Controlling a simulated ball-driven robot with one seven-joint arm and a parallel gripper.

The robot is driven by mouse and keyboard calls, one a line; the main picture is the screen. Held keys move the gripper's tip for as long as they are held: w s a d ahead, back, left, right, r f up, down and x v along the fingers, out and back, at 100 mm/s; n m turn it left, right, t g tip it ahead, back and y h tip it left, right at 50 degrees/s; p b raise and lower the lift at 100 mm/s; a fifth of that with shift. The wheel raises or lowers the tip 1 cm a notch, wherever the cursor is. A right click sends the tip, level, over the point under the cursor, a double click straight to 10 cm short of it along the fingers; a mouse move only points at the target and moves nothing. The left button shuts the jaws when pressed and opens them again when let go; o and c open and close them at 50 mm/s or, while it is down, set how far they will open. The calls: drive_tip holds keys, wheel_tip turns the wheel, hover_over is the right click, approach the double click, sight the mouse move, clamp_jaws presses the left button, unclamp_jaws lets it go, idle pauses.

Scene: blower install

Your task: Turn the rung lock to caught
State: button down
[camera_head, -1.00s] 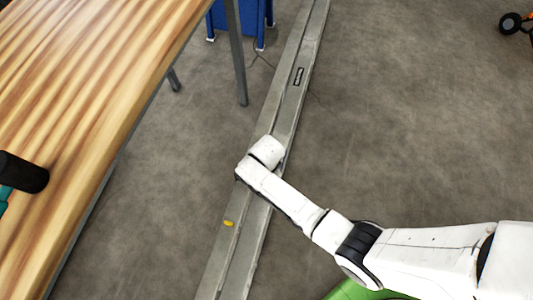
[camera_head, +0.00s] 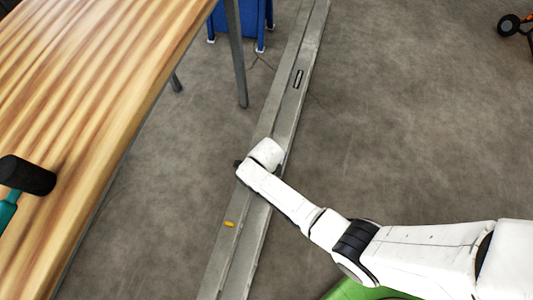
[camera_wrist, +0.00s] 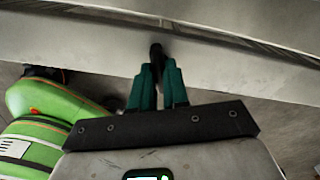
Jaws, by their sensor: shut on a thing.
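A long grey metal ladder (camera_head: 230,250) lies across the floor in the head view, and its rails (camera_wrist: 230,70) cross the top of the wrist view. A small dark lever, seemingly the rung lock (camera_wrist: 156,52), sticks out from the rail in the wrist view. My gripper (camera_wrist: 159,68) has its teal fingers closed around this lever, at the rail's near side. The fingers cover much of it, so its exact setting cannot be told. In the head view my arm's wrist covers the gripper and the lock. A small yellow piece (camera_head: 229,224) shows on the ladder nearer the camera.
A wooden table (camera_head: 100,90) stands on the left, with a black-headed, teal-handled mallet (camera_head: 27,176) on it. A blue object (camera_head: 238,20) stands behind, by the ladder's far part. A wheeled item (camera_head: 510,24) is at the far right.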

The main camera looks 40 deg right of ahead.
drive_tip(key=shift+r+m, duration=0.1)
drive_tip(key=shift+m, duration=0.5)
drive_tip(key=m+p, duration=0.1)
drive_tip(key=m, duration=0.2)
drive_tip(key=c, duration=1)
unclamp_jaws()
wheel_tip(320, 180, up, 7)
drive_tip(key=p, duration=0.7)
